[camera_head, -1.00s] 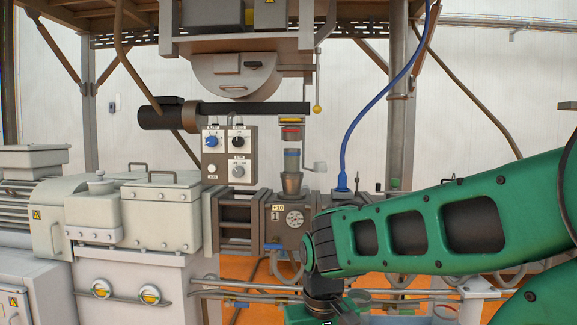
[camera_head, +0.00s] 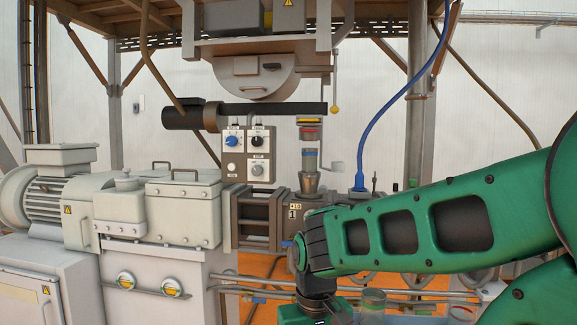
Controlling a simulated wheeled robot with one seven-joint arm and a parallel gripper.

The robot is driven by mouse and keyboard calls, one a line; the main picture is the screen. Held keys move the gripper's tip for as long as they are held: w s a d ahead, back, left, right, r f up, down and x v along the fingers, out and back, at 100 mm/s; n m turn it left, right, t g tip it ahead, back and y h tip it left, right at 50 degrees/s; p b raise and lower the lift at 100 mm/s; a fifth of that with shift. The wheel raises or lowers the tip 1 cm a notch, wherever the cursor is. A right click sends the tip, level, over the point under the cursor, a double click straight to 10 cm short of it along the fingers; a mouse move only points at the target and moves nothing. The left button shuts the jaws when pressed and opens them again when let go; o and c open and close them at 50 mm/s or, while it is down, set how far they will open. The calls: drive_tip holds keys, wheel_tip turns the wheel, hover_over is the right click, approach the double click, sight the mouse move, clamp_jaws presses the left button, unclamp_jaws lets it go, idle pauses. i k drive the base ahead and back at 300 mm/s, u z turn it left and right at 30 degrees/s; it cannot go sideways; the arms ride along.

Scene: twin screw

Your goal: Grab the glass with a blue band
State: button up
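My arm reaches in from the right, and my wrist points down at the bottom edge. My gripper's fingers are outside the frame.
The grey twin-screw machine (camera_head: 184,215) fills the left and middle. A control box (camera_head: 248,154) sits left of the banded pieces. A blue hose (camera_head: 371,142) rises behind my arm. Pipes and the orange floor (camera_head: 262,268) show below; an overhead hopper (camera_head: 258,76) hangs above.

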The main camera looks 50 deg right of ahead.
sight(309, 155)
drive_tip(key=u, duration=0.75)
drive_tip(key=i, duration=2.85)
drive_tip(key=z, duration=4.15)
